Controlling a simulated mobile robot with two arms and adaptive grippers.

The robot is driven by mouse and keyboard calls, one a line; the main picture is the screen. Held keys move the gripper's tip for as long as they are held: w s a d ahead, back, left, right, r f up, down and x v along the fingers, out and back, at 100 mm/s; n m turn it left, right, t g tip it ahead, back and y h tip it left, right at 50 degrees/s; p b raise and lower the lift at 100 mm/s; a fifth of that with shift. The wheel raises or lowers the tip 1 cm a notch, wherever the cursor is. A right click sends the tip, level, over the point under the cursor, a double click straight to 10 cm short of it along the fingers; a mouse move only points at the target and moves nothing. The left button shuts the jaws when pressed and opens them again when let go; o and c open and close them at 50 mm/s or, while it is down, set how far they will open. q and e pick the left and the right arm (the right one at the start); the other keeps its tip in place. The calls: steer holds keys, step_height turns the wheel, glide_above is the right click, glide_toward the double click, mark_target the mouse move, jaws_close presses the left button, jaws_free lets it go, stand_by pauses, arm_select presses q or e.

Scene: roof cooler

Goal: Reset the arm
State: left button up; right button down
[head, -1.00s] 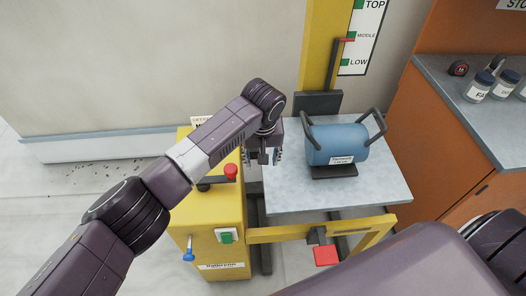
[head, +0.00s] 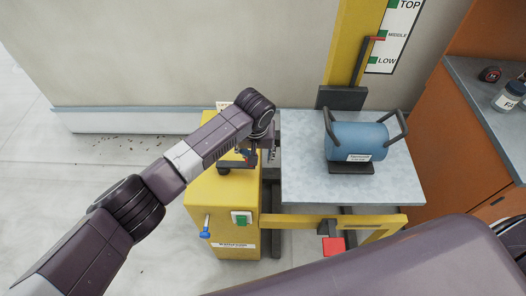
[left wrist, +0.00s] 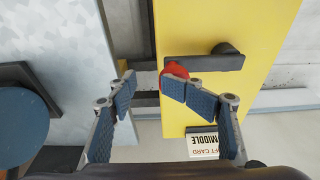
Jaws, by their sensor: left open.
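A black lever (left wrist: 205,63) with a red knob (left wrist: 173,74) is on the yellow lift housing (left wrist: 222,20) in the left wrist view. The lever also shows in the head view (head: 236,166), where my arm hides its knob. My left gripper (left wrist: 149,82) is open and empty above the housing. Its right fingertip overlaps the red knob in the left wrist view; I cannot tell whether they touch. In the head view the left gripper (head: 261,156) is partly hidden by its own wrist. My right gripper is not in view.
A blue cylinder with dark handles (head: 357,138) sits on the grey lift table (head: 305,185) to the right. A yellow mast (head: 345,45) with a level sign (head: 393,35) stands behind. An orange counter (head: 450,140) is at right. A blue-handled valve (head: 205,233) is on the housing front.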

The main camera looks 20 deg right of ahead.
arm_select(q)
jaws_close()
stand_by(0.4)
steer(key=shift+w+a, duration=0.1)
